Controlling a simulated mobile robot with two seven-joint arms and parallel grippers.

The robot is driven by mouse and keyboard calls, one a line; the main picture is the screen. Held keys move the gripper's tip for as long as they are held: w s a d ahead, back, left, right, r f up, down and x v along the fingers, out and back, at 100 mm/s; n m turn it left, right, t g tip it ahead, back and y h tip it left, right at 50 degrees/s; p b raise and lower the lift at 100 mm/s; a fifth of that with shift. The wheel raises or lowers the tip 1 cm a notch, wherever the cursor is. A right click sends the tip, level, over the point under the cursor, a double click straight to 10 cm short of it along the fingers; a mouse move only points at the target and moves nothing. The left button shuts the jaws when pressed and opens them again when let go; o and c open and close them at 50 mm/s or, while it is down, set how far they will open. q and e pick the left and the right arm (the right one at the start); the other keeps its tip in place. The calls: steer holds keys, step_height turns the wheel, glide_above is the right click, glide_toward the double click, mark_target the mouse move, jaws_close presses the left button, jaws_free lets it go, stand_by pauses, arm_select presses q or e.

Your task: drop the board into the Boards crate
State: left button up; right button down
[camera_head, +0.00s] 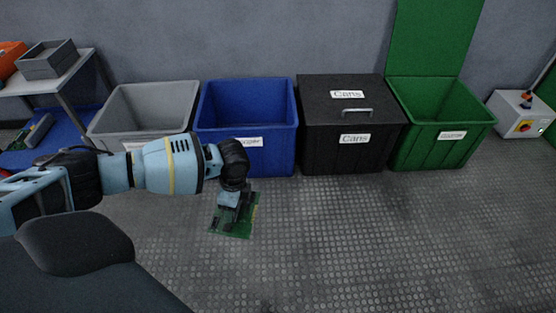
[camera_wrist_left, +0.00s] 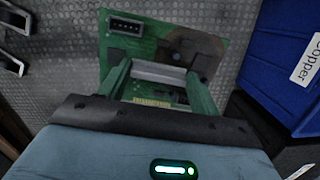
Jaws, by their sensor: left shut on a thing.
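My left gripper (camera_head: 233,203) (camera_wrist_left: 158,88) is shut on the green circuit board (camera_head: 234,225) (camera_wrist_left: 150,45). The board hangs below the gripper, in front of the blue crate and apart from it. The wrist view shows a dark connector, a grey block and a dark patch on it. No label reading Boards can be made out. The grey crate (camera_head: 112,100) and the open green crate (camera_head: 470,118) have labels that I cannot read; the grey one's is partly hidden by my arm. My right gripper is out of view.
The blue crate (camera_head: 285,140), labelled Copper in the wrist view (camera_wrist_left: 275,45), is open. The black Cans crate (camera_head: 315,150) has its lid shut. A grey table (camera_head: 70,80) stands at the left and a control box (camera_head: 510,108) at the right. The floor in front is clear.

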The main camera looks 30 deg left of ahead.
arm_select(q)
steer(key=d+r+n, duration=0.7)
steer(key=d+r, duration=0.4)
steer(key=r, duration=0.4)
steer(key=s+d+r+n, duration=0.2)
steer(key=s+r+n, duration=0.1)
steer(key=r, duration=0.3)
steer(key=s+d+r+n+h, duration=0.1)
steer(key=s+d+r+n, duration=0.1)
steer(key=s+r+n, duration=0.1)
step_height(320, 180, up, 3)
steer(key=shift+s+f+g, duration=0.1)
steer(key=shift+s+g, duration=0.3)
steer(key=shift+s, duration=0.15)
